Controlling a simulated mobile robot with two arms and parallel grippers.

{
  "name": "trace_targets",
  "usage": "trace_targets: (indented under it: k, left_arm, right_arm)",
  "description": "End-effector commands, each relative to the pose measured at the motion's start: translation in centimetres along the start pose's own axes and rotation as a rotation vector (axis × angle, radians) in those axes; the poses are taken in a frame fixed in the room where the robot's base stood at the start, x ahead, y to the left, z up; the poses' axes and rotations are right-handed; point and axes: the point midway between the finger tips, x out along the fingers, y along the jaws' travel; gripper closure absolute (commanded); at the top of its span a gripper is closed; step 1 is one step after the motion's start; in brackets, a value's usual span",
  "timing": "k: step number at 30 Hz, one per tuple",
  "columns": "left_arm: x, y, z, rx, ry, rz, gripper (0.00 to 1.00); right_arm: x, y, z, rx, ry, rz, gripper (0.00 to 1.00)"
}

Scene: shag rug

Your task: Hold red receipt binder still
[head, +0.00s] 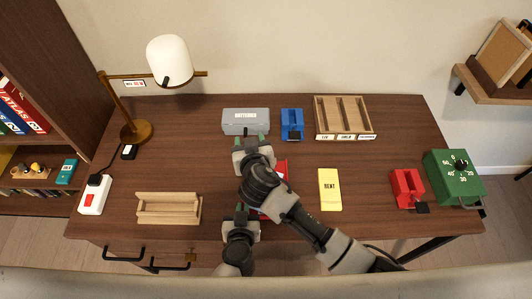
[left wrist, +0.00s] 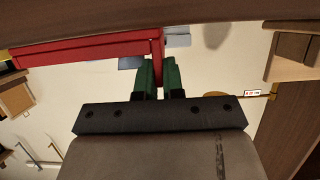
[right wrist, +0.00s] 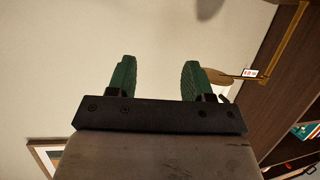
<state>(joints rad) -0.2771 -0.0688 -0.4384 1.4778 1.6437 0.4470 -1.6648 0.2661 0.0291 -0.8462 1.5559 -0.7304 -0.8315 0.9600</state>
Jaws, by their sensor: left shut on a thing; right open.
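The red binder (head: 281,168) lies on the desk in the head view, mostly hidden under my right arm. In the left wrist view the red binder (left wrist: 85,48) shows as a long red body with an edge piece at the fingertips. My left gripper (head: 241,210) is at the binder's near left side; its green fingers (left wrist: 158,64) are shut on the binder's edge. My right gripper (head: 251,139) is open and empty above the desk, just in front of the grey box. Its spread green fingers (right wrist: 160,72) have nothing between them in the right wrist view.
A grey labelled box (head: 246,122) and a blue holder (head: 292,124) stand behind. A divided wooden tray (head: 319,117) is at back right. A yellow pad (head: 329,190), red device (head: 407,187) and green dial box (head: 447,183) lie right. A wooden rack (head: 168,218) and lamp (head: 134,128) stand left.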

Motion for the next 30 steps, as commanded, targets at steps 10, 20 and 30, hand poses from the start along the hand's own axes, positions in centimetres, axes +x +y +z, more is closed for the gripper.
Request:
trace_targets:
  k: [10, 20, 30]
  left_arm:
    - [0.0, 0.0, 0.0, 0.000, 0.001, 0.000, 1.00]
    - [0.0, 0.0, 0.0, 0.000, 0.001, 0.000, 1.00]
    - [0.0, 0.0, 0.0, 0.000, 0.001, 0.000, 1.00]
  right_arm:
    - [-4.6, -13.6, -11.0, -0.642, 0.712, -0.588, 0.49]
    - [-6.9, -16.2, -2.3, -1.563, 0.806, -1.151, 0.49]
    - [0.3, -1.8, 3.0, -2.482, 0.181, -1.293, 0.49]
